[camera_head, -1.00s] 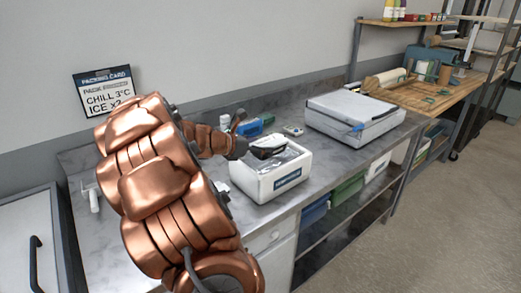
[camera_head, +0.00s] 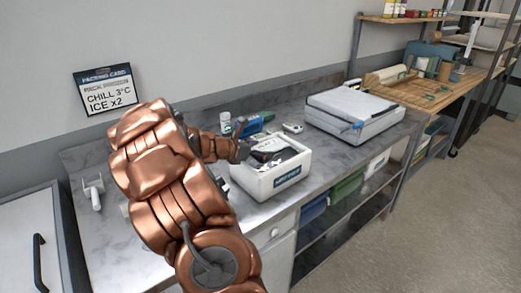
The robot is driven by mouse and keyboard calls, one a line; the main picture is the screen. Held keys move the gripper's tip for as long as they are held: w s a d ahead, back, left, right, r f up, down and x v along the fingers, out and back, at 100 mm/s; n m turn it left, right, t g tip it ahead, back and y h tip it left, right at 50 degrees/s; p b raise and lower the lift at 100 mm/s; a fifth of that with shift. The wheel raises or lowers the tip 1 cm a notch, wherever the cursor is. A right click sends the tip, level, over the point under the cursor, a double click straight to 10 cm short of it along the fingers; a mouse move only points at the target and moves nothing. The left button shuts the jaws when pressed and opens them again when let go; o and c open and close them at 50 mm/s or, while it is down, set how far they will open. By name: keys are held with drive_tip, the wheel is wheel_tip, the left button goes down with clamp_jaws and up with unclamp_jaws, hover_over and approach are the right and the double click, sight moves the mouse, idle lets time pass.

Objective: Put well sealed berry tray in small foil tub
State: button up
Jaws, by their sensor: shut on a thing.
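The small foil tub (camera_head: 284,184) is a white box with a dark label on its front and a silvery foil lining, standing open on the steel counter. My gripper (camera_head: 256,152) reaches over the tub's left rear rim and is shut on a small dark tray (camera_head: 265,157), apparently the berry tray. The tray is at the tub's opening, partly below the rim. The gripper hides part of it. I cannot tell whether it touches the tub's floor, and its seal is too small to read.
A white bottle (camera_head: 226,123), a blue item (camera_head: 254,124) and a small white device (camera_head: 292,127) lie behind the tub. A large white box (camera_head: 352,112) stands to the right. A packing card (camera_head: 106,90) is on the wall. Counter (camera_head: 215,192) left of the tub is partly bare.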

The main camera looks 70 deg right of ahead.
drive_tip(key=shift+f, duration=0.55)
drive_tip(key=o, duration=1.2)
drive_tip(key=shift+o, duration=0.2)
drive_tip(key=shift+w+r, duration=0.1)
drive_tip(key=shift+r, duration=0.6)
drive_tip(key=b+v, duration=0.1)
drive_tip(key=v, duration=1)
drive_tip(key=shift+w+a+b, duration=0.15)
drive_tip(key=shift+a+b, duration=0.2)
drive_tip(key=shift+a, duration=0.05)
drive_tip(key=s+a+f+m+t+y, duration=0.1)
drive_tip(key=s+a+m+y, duration=0.3)
drive_tip(key=a, duration=1.1)
drive_tip(key=s+a+f+m+t+y, duration=0.2)
drive_tip(key=s+a+f+m+y, duration=0.1)
drive_tip(key=a, duration=1.3)
drive_tip(key=s+a+f+m+t+y, duration=0.1)
drive_tip(key=s+a+f+m+y, duration=0.2)
drive_tip(key=a, duration=1.3)
drive_tip(key=shift+s+f+m+t+y, duration=0.4)
drive_tip(key=shift+s+m+y, duration=0.4)
drive_tip(key=shift+s+m, duration=0.15)
